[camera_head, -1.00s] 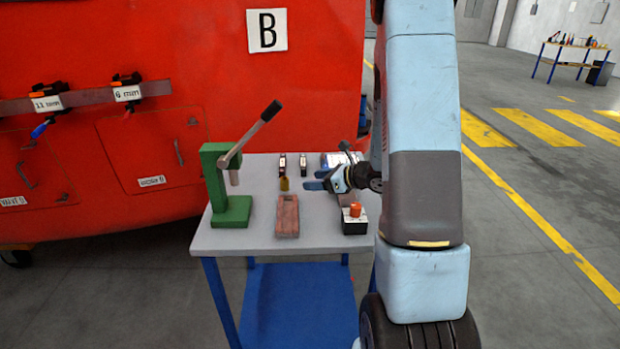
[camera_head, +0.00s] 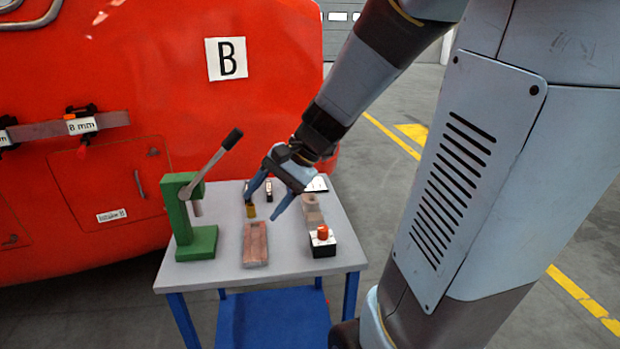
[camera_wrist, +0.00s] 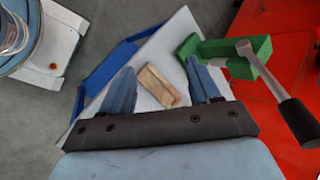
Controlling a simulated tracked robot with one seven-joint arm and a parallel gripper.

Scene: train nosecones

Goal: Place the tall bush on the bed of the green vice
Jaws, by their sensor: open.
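The green vice (camera_head: 190,220) stands at the left of the table, with a flat green bed (camera_head: 197,243) under a grey ram and a raised lever with a dark handle. It also shows at the upper right of the wrist view (camera_wrist: 225,46). A small brass-yellow cylinder (camera_head: 251,212), which looks like a bush, stands on the table right of the vice. Whether it is the tall bush I cannot tell. My gripper (camera_head: 263,205) is open and empty above the table, its left fingertip close to the yellow cylinder in the picture. I cannot make out the cylinder in the wrist view.
A reddish-brown tray (camera_head: 256,256) lies at the front of the table (camera_head: 215,275). A box with an orange knob (camera_head: 322,242) and a brown block (camera_head: 312,212) are at the right. The red train nose (camera_head: 110,180) borders the table.

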